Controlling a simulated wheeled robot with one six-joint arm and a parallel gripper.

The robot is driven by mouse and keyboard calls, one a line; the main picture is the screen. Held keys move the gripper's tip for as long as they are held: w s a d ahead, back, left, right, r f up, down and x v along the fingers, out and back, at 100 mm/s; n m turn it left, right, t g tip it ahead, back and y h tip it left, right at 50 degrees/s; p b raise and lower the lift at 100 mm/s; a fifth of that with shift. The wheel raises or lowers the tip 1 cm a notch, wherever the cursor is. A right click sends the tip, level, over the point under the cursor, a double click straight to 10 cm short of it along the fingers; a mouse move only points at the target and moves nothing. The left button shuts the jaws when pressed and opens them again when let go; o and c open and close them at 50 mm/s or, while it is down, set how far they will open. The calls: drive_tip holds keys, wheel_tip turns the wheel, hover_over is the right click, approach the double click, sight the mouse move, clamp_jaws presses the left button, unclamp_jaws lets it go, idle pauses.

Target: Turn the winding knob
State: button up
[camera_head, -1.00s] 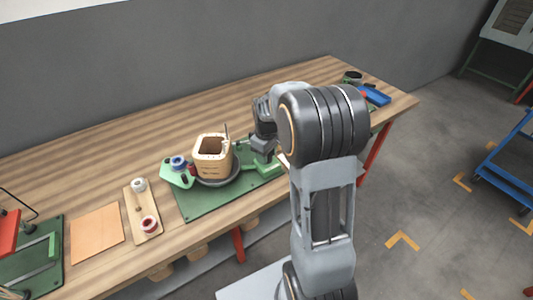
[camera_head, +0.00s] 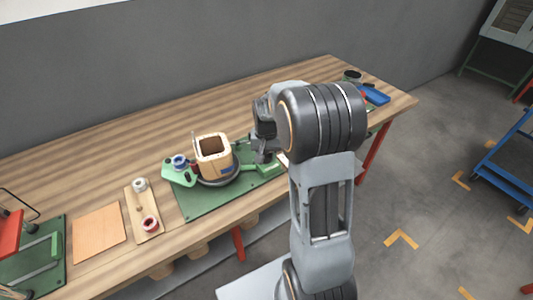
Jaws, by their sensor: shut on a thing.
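The winding machine stands on a green base plate (camera_head: 200,207) on the wooden table. A square tan coil former (camera_head: 213,160) with an open top sits on its dark round turntable (camera_head: 220,182). A blue mark shows on the former's front right side. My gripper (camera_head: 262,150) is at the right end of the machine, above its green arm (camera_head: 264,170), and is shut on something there. The winding knob itself is hidden behind my gripper and arm.
A green holder with a blue spool (camera_head: 179,161) is left of the former. A wooden board with two spools (camera_head: 145,211), an orange sheet (camera_head: 98,233) and a red-handled device (camera_head: 10,232) lie further left. A blue tray (camera_head: 377,96) is at the far right.

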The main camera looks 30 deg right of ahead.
sight(266, 153)
drive_tip(key=m, duration=0.4)
drive_tip(key=shift+m, duration=1.2)
idle(1.6)
drive_tip(key=o, duration=0.9)
wheel_tip(266, 153, up, 14)
drive_tip(key=shift+f+p, duration=0.1)
drive_tip(key=shift+p, duration=0.3)
idle(0.3)
